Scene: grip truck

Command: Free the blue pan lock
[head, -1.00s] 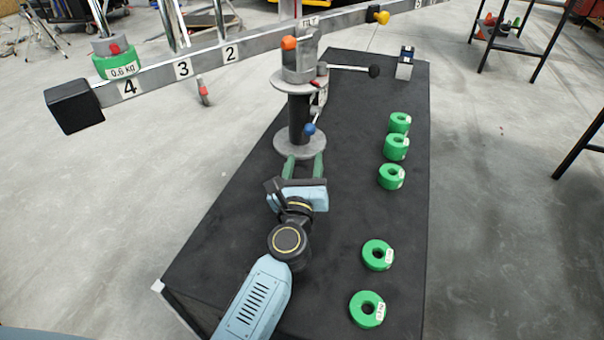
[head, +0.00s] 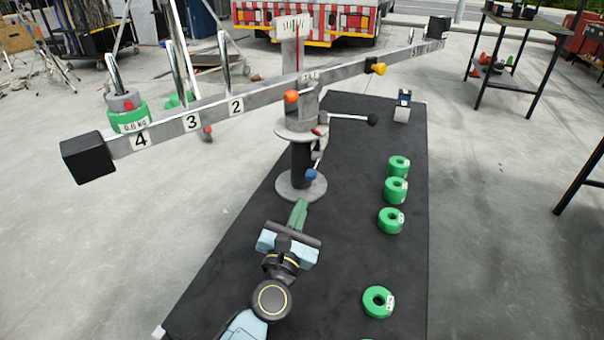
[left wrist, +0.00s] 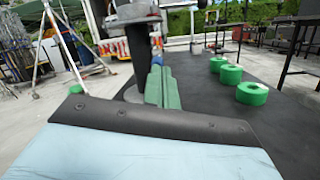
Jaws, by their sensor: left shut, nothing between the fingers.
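The blue pan lock (head: 311,174) is a small blue knob low on the dark column of the balance, just above its round grey base (head: 288,190). My left gripper (head: 302,204) has green fingers shut together with nothing between them. The fingertips are at the near edge of the base, short of the blue knob in the picture. In the left wrist view the shut green fingers (left wrist: 162,85) point at the column, and a bit of blue (left wrist: 157,58) shows just beyond their tips. Contact cannot be told. My right gripper is out of view.
The balance beam (head: 215,112) runs across above the column, with a green 0.6 kg weight (head: 128,120) at its left. A lever with a black knob (head: 372,118) sticks out right. Several green ring weights (head: 391,220) stand along the right of the black table (head: 345,270).

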